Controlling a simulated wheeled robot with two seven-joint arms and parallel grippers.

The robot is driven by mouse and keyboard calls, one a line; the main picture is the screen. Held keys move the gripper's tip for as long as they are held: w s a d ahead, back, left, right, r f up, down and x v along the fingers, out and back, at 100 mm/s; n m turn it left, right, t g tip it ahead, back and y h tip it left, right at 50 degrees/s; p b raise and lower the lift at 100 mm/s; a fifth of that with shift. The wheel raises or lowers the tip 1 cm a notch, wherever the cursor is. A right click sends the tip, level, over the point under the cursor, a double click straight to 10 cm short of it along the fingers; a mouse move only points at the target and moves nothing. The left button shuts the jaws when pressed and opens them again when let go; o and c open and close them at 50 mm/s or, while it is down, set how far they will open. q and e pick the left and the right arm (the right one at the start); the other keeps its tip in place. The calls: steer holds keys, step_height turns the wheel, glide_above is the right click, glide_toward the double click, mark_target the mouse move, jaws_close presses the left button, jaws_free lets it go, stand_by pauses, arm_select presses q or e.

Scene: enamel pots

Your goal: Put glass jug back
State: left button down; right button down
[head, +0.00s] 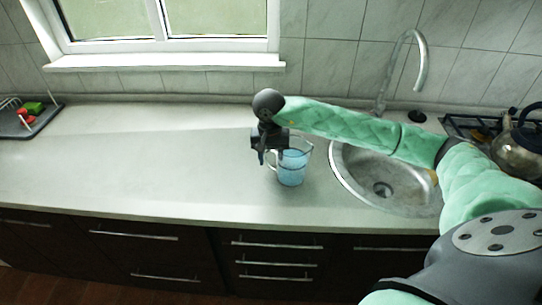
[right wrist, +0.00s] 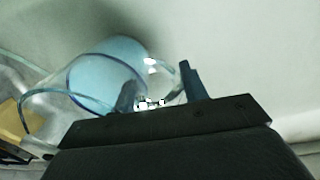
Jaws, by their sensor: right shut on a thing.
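The glass jug (head: 291,172) is clear with light blue in its lower part. It is upright over the counter (head: 150,165), just left of the sink; I cannot tell whether its base touches the counter. My right gripper (head: 267,157) is at the jug's left side, shut on its handle. In the right wrist view the jug (right wrist: 105,75) shows beyond the fingers (right wrist: 158,92), with the handle between them. Part of its rim is hidden by the gripper in the head view. My left gripper is in neither view.
The sink (head: 345,180) with its tall faucet (head: 421,65) lies right of the jug, under my right arm. A kettle (head: 520,140) stands on the stove at far right. A dark rack (head: 25,122) sits at far left. The counter between is clear.

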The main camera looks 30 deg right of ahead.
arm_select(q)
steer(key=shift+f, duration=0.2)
arm_select(e)
steer(key=shift+f, duration=0.1)
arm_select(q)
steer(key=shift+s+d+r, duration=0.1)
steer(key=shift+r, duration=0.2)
arm_select(e)
steer(key=shift+f, duration=0.1)
steer(key=c, duration=0.8)
jaws_free()
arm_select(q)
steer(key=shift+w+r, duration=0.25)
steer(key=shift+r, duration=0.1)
arm_select(e)
steer(key=shift+o, duration=0.2)
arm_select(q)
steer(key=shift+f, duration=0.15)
